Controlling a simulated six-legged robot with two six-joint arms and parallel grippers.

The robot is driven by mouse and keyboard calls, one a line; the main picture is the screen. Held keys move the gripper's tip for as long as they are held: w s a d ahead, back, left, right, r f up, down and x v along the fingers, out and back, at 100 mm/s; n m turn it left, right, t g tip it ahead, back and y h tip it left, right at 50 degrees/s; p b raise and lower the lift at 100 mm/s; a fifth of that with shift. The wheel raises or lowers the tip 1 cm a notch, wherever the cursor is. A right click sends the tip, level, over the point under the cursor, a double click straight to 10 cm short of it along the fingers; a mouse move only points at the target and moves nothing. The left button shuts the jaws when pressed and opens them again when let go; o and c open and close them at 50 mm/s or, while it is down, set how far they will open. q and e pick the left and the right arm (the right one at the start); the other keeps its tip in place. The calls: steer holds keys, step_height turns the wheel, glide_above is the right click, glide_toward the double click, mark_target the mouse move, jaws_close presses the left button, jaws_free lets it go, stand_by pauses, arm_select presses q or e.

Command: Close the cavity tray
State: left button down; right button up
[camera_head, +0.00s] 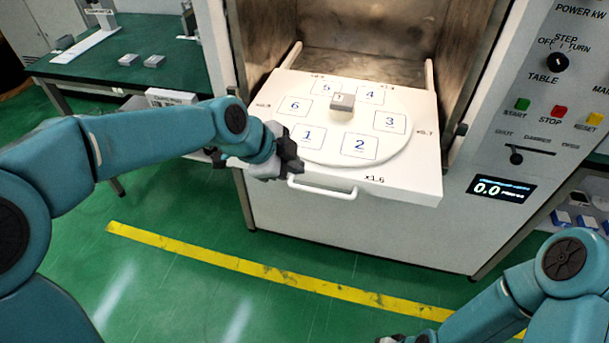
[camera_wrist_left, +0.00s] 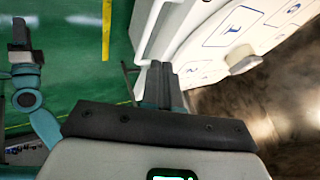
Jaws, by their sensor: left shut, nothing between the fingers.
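The white cavity tray (camera_head: 425,185) sticks out of the open cavity (camera_head: 365,50), its round plate (camera_head: 335,143) marked with numbered squares. A small grey block (camera_head: 342,102) sits near the plate's middle. A white bar handle (camera_head: 322,190) is on the tray's front edge. My left gripper (camera_head: 292,167) is shut and empty at the tray's front left, close to the handle's left end; I cannot tell whether it touches. In the left wrist view the shut fingers (camera_wrist_left: 160,75) are beside the tray's edge (camera_wrist_left: 150,25). My right gripper (camera_head: 390,339) is mostly cut off at the bottom.
A control panel (camera_head: 540,100) with buttons and a lit display (camera_head: 500,188) is right of the cavity. A green table (camera_head: 150,45) with small grey blocks stands at the back left. The green floor with a yellow line (camera_head: 270,268) is clear in front.

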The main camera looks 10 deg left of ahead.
arm_select(q)
glide_toward(325, 183)
steer(key=x, duration=0.4)
steer(key=shift+f, duration=0.2)
arm_select(e)
steer(key=shift+r, duration=0.15)
arm_select(q)
steer(key=shift+w, duration=0.1)
